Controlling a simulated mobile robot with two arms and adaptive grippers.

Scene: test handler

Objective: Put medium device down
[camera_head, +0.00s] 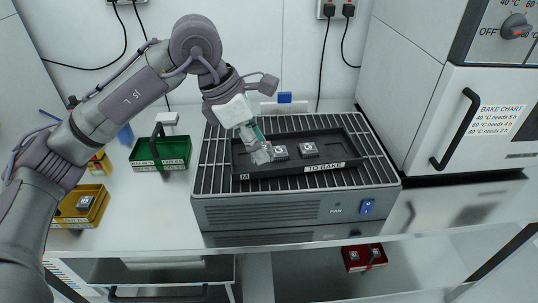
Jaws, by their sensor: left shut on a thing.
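The head view shows a black tray (290,169) labelled TO BAKE on the slatted top of a grey fan unit. Two small devices with grey-white tops show at the tray: one left of its middle (280,152) and one to the right (308,149). My left gripper (262,154) reaches down over the tray's left part. It is shut on the left device, at that device's left side. The fingers hide part of it, and I cannot tell whether it touches the tray floor. The label M is at the tray's front left. My right gripper is not in view.
The grey fan unit (290,211) has a blue switch at front right. A green bin (160,153) and a yellow bin (82,207) stand left. A white oven with a black handle (456,129) stands right. A red bin (363,257) is on the lower shelf.

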